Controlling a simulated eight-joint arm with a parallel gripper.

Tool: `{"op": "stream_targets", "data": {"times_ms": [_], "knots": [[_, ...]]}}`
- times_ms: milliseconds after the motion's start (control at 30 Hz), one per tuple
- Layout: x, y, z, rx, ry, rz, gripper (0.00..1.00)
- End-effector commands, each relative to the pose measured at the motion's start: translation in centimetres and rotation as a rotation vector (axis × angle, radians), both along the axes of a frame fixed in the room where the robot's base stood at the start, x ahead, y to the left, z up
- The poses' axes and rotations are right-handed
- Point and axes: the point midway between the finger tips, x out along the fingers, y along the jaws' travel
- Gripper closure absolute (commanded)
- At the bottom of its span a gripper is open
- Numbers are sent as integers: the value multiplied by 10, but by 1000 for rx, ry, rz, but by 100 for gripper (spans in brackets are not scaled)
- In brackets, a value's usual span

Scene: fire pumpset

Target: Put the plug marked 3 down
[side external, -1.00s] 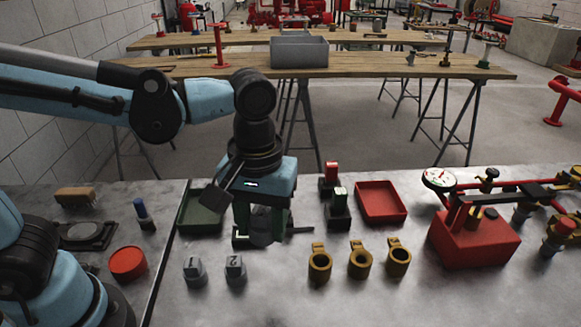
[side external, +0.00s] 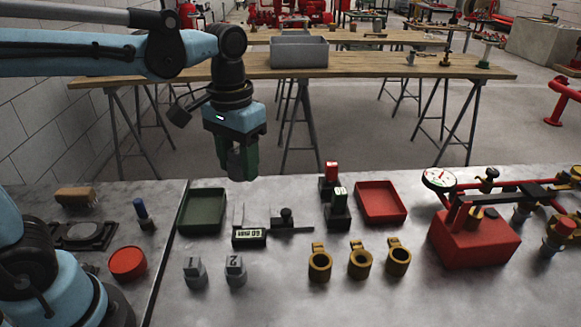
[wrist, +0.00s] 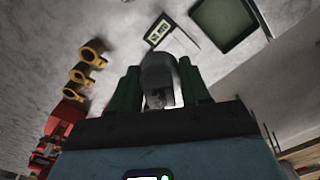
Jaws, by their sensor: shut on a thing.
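My gripper (side external: 238,174) is raised above the table, over its far edge in the side view, behind the green tray. Its dark green fingers are shut on a grey plug, which also shows between the fingers in the wrist view (wrist: 156,72). The fingers hide much of the plug, and I cannot read its mark clearly. Two similar grey plugs stand upright on the table near the front: the plug marked 1 (side external: 195,273) and the plug marked 2 (side external: 236,271).
A caliper (side external: 250,237) with a display lies right of the green tray (side external: 184,222). Several brass rings (side external: 320,264) stand at the front. Red and green-topped blocks (side external: 338,212), a red tray (side external: 381,218) and a red gauge device (side external: 474,240) are farther right. Bare table lies around the plugs.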

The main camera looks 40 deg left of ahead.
Motion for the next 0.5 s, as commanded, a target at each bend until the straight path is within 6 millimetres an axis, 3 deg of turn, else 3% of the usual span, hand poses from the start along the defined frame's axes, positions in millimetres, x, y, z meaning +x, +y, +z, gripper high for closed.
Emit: {"op": "stream_targets", "data": {"times_ms": [200, 500], "knots": [[-23, -62, -18, 0, 0, 174, 99], [-72, -130, -41, 0, 0, 432, 99]]}}
